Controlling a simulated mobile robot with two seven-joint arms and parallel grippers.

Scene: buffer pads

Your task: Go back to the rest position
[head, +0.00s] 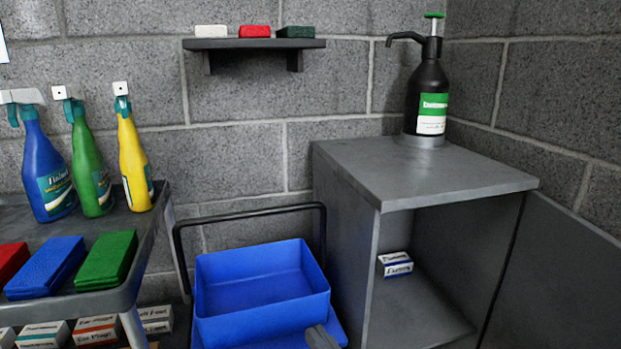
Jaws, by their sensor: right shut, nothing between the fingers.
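My right gripper (322,337) shows only as a small grey piece at the bottom edge, in front of the blue bin (262,318). It is shut with nothing held in view; most of it is cut off by the frame. My left gripper is not in view. Red (10,262), blue (46,267) and green (107,259) pads lie side by side on the grey cart (150,225) at left. White (211,31), red (254,31) and dark green (295,32) pads lie on the wall shelf (253,44).
Blue (46,170), green (90,165) and yellow (132,160) spray bottles stand on the cart, with boxes (97,330) below. A black pump bottle (427,90) stands on the grey cabinet (400,165). A small box (396,264) sits inside. A black handle (250,214) rises behind the bin.

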